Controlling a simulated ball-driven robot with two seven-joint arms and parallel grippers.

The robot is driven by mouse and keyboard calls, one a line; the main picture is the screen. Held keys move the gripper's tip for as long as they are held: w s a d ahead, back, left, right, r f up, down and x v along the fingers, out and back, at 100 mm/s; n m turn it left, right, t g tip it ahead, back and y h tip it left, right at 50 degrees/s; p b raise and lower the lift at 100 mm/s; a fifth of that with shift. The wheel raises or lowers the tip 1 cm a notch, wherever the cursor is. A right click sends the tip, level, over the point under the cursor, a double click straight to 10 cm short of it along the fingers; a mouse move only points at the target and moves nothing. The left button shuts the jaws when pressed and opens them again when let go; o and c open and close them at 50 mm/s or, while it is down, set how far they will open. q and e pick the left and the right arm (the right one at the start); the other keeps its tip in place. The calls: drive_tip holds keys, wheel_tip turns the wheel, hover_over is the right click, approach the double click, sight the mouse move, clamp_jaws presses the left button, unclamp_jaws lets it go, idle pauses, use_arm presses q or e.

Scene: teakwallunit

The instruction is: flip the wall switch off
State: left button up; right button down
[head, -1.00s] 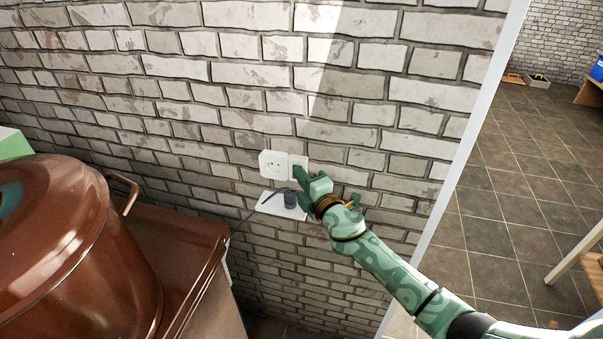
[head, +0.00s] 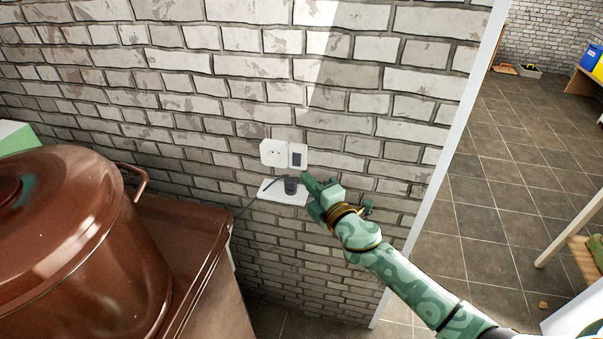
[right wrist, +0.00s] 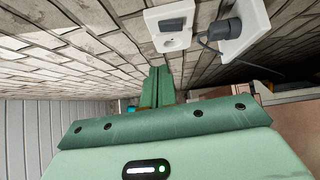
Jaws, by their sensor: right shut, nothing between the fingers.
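The wall switch (head: 298,157) is a dark rocker in a white plate on the brick wall, just right of a white socket (head: 273,153). In the right wrist view the switch (right wrist: 172,25) shows as a dark rocker beside the round socket. My right gripper (head: 307,178) is shut and empty, just below and right of the switch plate in the head view. In the right wrist view its closed fingers (right wrist: 158,72) point toward the wall, with a gap below the plate. Which way the rocker is tilted is too small to tell. My left gripper is not in view.
A second white plate (head: 270,192) with a dark plug (head: 290,185) and cord sits below the switch. A large brown pot (head: 75,250) stands on a brown surface (head: 190,240) at the left. A doorway with tiled floor (head: 480,230) opens at the right.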

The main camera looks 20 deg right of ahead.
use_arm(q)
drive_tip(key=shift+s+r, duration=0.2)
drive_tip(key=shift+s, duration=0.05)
use_arm(e)
drive_tip(key=s, duration=0.4)
drive_tip(key=shift+s+d+r, duration=0.35)
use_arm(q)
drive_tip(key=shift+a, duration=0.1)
